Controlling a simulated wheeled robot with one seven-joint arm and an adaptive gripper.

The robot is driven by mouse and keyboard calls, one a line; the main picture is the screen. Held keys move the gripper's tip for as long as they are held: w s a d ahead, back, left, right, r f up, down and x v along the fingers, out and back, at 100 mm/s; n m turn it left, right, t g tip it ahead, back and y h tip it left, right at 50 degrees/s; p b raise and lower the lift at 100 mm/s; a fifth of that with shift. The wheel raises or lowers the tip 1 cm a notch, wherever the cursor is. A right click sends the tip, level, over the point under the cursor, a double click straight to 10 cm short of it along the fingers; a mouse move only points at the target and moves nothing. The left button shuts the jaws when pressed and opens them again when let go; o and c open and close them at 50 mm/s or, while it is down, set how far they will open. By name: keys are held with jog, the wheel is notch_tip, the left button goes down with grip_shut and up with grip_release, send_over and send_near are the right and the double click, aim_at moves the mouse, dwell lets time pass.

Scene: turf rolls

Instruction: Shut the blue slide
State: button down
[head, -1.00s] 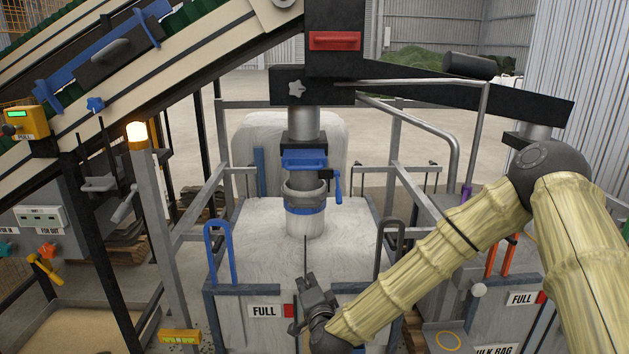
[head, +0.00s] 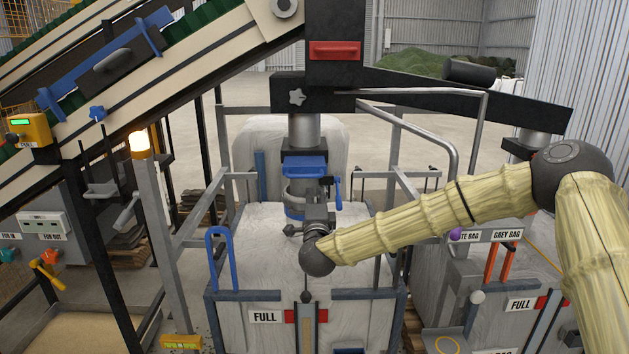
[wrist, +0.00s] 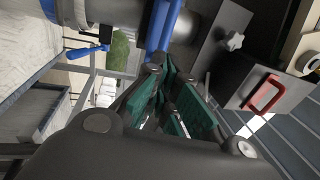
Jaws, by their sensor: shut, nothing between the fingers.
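The blue slide (head: 305,166) is a blue plate with a raised front edge, set across the grey spout (head: 304,130) above the white bulk bag (head: 255,230). It sticks out toward me. In the wrist view the blue slide (wrist: 163,25) runs as a bar just beyond the fingertips. My gripper (head: 318,198) is shut and empty, in front of the spout and a little below the slide. It hides part of the clamp and the spout's lower end. In the wrist view my gripper (wrist: 166,75) shows teal finger pads; I cannot tell whether it touches the slide.
A blue lever (head: 338,190) hangs on the spout's right side. A red handle (head: 334,48) sits on the black housing above. A grey frame with a blue hoop (head: 222,255) surrounds the bag. A sloping conveyor (head: 150,95) fills the left. A second station stands at right.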

aim_at(314, 177)
jog(key=shift+w+r+p, duration=0.2)
jog(key=shift+w+p, duration=0.1)
jog(key=shift+w, duration=0.7)
jog(key=shift+w+r+p, duration=0.2)
jog(key=shift+w+p, duration=0.15)
jog(key=shift+w, duration=0.7)
jog(key=shift+w+r+p, duration=0.2)
jog(key=shift+w+p, duration=0.1)
jog(key=shift+w, duration=0.7)
